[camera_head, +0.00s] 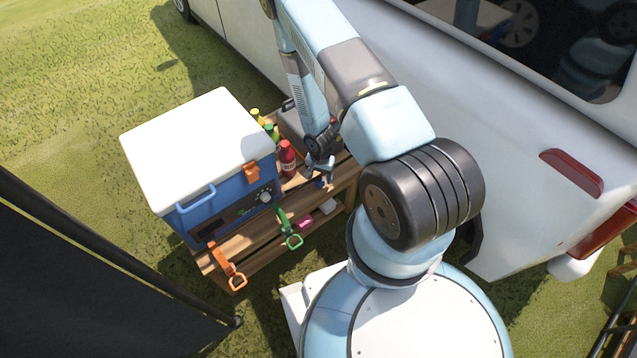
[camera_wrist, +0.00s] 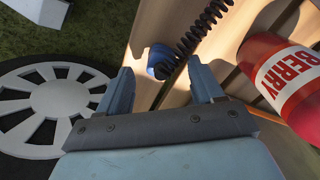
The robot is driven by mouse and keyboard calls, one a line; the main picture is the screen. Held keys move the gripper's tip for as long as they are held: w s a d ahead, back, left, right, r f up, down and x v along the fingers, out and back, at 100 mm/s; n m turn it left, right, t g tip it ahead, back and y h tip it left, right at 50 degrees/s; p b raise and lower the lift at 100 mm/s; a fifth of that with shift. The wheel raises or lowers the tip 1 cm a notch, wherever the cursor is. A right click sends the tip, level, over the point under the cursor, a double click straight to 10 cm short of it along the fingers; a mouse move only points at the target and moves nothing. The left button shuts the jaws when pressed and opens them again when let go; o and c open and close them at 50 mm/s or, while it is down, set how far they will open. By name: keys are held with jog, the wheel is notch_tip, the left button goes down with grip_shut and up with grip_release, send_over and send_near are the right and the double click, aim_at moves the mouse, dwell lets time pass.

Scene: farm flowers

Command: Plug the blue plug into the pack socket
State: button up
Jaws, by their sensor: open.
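The blue plug (camera_wrist: 160,61) with a black coiled cable (camera_wrist: 195,35) lies on the wooden planks in the wrist view, near the space between my fingertips. I cannot tell whether the fingers touch it. My gripper (camera_wrist: 161,72) is open and points down at the planks. In the head view my gripper (camera_head: 319,166) is low over the bench's right part, beside the red bottle.
A blue cooler with a white lid (camera_head: 198,140) fills the bench's left part. The red bottle (camera_head: 287,158), also close on the right in the wrist view (camera_wrist: 285,82), stands beside my gripper. The van (camera_head: 480,110) stands behind.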

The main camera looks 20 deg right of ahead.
aim_at(320, 177)
jog(key=shift+w+f, duration=0.1)
jog(key=shift+f, duration=1.55)
jog(key=shift+c, duration=0.4)
jog(key=c, duration=1)
jog(key=shift+r, duration=0.1)
jog(key=shift+r, duration=0.25)
jog(key=r, duration=0.3)
jog(key=shift+s+r, duration=0.2)
jog(key=shift+s, duration=0.15)
jog(key=s+r, duration=0.9)
jog(key=s, duration=0.4)
jog(key=shift+s+d, duration=0.2)
jog(key=shift+d, duration=0.2)
